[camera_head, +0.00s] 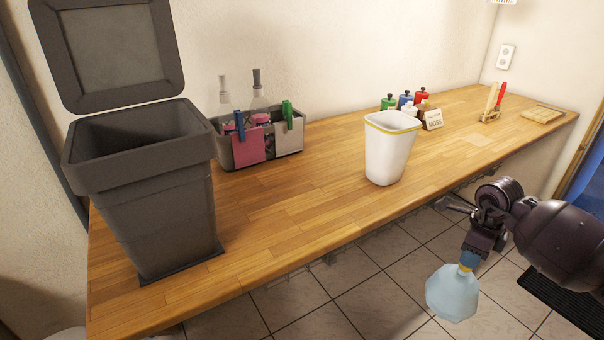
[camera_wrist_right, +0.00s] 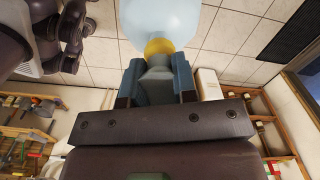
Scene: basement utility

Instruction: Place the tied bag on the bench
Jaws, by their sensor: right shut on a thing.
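The tied bag (camera_head: 452,293) is light blue with a yellow tie at its neck. It hangs below my right gripper (camera_head: 469,258), in front of the bench and above the tiled floor. In the right wrist view the bag (camera_wrist_right: 160,22) and its yellow tie show just beyond the fingers of my right gripper (camera_wrist_right: 157,82), which is shut on the bag's neck. The wooden bench (camera_head: 290,215) runs along the wall, to the left of and behind the bag. My left gripper is not in the head view.
A dark grey bin (camera_head: 165,210) with a raised lid stands at the bench's left. A grey caddy (camera_head: 228,152) with bottles is beside it. A white bin (camera_head: 388,155) with a yellow rim stands mid-bench. Small bottles (camera_head: 405,98) are behind it. Bare wood lies between the two bins.

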